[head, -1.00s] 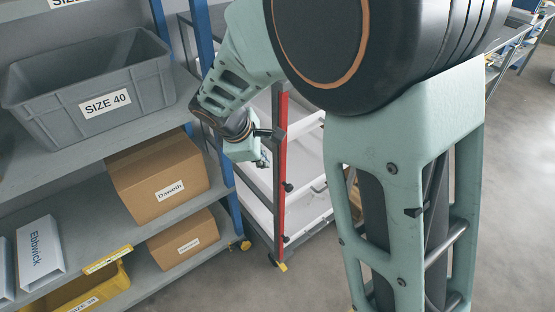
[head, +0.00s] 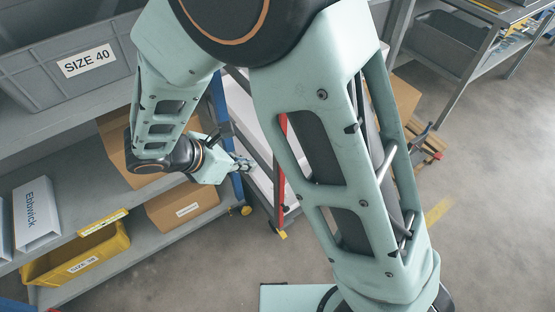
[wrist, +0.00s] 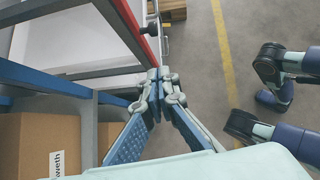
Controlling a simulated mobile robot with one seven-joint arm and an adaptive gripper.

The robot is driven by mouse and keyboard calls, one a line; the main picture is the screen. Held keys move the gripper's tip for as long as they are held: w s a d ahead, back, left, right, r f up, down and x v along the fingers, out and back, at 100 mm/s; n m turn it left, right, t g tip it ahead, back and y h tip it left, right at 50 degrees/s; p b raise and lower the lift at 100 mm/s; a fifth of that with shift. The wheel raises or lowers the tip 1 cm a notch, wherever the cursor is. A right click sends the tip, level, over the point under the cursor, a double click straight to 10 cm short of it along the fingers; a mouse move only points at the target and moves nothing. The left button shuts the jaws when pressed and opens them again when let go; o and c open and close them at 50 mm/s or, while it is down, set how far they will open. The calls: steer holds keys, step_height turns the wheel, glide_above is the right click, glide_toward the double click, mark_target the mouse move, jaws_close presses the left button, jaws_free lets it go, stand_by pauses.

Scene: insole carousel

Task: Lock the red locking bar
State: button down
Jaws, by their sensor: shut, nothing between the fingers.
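The red locking bar (head: 282,180) runs upright along a post of the grey trolley frame (head: 262,185) in the head view, partly hidden by my arm. In the wrist view the red bar (wrist: 124,13) runs from the top edge down towards my fingertips. My gripper (head: 244,165) is left of the bar in the head view. In the wrist view my gripper (wrist: 158,76) is shut, its fingertips together and empty, just below the bar's visible end. I cannot tell whether they touch the bar or its post.
Close on the left stands a shelf with a blue post (head: 222,105), a grey SIZE 40 bin (head: 30,75), cardboard boxes (head: 185,207) and a yellow bin (head: 75,262). Open floor (head: 200,270) lies in front. A wooden pallet (head: 428,145) is at the right.

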steer(key=r+b+x, duration=0.1)
steer(key=x, duration=0.5)
steer(key=w+d+b+x, duration=0.1)
steer(key=x, duration=0.6)
steer(key=shift+w+d+r, duration=0.25)
steer(key=shift+d+r, duration=0.05)
steer(key=w+d, duration=0.1)
steer(key=d, duration=0.1)
steer(key=w+d+b, duration=0.1)
steer(key=d, duration=0.1)
steer(key=shift+w+d, duration=0.1)
steer(key=shift+w, duration=0.3)
